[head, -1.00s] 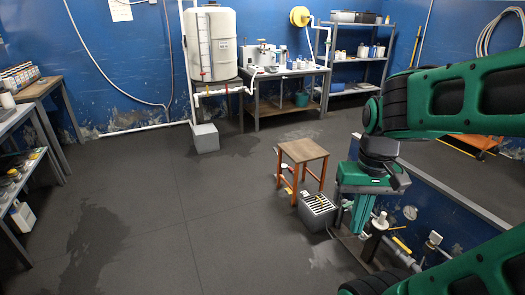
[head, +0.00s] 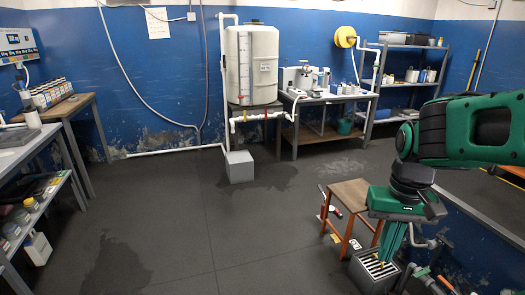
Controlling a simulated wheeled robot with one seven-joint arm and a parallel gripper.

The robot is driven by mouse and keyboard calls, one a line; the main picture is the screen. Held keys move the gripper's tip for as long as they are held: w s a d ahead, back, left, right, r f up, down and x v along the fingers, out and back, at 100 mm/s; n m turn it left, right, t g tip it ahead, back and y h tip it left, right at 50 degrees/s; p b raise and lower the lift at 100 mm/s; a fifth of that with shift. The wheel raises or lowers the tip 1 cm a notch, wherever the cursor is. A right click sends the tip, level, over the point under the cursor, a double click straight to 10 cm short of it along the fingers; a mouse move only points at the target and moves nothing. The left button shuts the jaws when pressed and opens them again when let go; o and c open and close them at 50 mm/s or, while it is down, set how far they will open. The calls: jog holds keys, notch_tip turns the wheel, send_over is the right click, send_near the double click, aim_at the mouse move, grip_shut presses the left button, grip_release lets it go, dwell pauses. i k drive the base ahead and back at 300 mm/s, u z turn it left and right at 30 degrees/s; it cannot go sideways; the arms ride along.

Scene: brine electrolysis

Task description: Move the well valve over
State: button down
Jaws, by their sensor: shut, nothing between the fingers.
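My green gripper (head: 388,258) points down at the lower right, shut and empty. Its fingers appear in front of the slotted grey box, left of the yellow handle and apart from it.
A wooden stool (head: 350,193) stands just left of my gripper, beside the slotted grey box (head: 366,278). A low blue wall (head: 470,235) runs along the right. The white tank (head: 252,60) and benches line the back. The middle floor is clear.

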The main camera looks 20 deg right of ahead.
aim_at(427, 271)
jog(key=u, duration=0.05)
jog(key=i, duration=0.65)
jog(key=z, duration=2.25)
jog(key=i, duration=1)
jog(key=z, duration=0.35)
jog(key=k, duration=0.65)
